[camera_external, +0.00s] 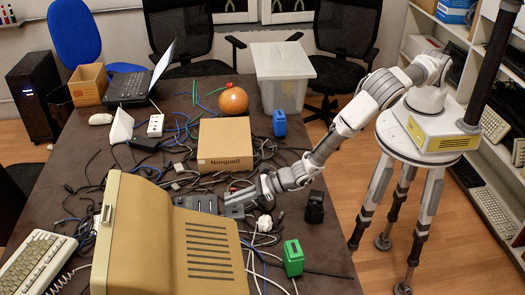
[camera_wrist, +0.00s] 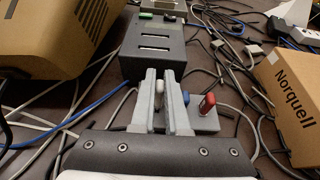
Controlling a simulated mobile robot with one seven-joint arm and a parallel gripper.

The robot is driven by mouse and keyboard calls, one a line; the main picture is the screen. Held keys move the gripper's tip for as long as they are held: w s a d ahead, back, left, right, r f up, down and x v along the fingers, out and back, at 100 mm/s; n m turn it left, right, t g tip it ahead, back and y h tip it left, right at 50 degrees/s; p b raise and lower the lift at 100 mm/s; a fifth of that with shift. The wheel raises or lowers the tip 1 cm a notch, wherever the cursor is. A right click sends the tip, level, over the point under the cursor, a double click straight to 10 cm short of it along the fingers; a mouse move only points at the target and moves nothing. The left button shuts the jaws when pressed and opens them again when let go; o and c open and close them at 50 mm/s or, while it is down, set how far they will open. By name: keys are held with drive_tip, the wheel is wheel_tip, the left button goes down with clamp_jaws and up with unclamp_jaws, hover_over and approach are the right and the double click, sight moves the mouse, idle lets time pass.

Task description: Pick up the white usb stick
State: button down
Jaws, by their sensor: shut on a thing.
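The white usb stick (camera_wrist: 160,88) shows as a small pale piece between the fingers of my gripper (camera_wrist: 160,95) in the wrist view. My gripper is shut on it; the fingers hide most of the stick. Just to its right, a blue stick (camera_wrist: 185,98) and a red stick (camera_wrist: 207,104) stand upright in a low grey holder (camera_wrist: 207,123). I cannot tell whether the white stick still touches the holder. In the external view my gripper (camera_external: 236,203) is low over the table, behind the beige computer case. The white stick cannot be made out there.
A dark grey box with slots (camera_wrist: 153,45) stands just beyond my fingers. The beige case (camera_external: 165,240) stands close on one side and the Norquell carton (camera_external: 224,150) on the other. Loose cables cover much of the table. A blue object (camera_external: 279,124) and a green one (camera_external: 293,258) stand nearby.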

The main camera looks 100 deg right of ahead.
wheel_tip(320, 180, up, 3)
drive_tip(key=shift+d+r+p, duration=0.1)
drive_tip(key=shift+p, duration=0.8)
drive_tip(key=s+d+r+p, duration=0.3)
drive_tip(key=d+r+p, duration=0.3)
drive_tip(key=d+p, duration=0.4)
drive_tip(key=shift+d+p, duration=0.4)
drive_tip(key=shift+p, duration=0.7)
drive_tip(key=shift+s, duration=0.1)
drive_tip(key=shift+d, duration=0.1)
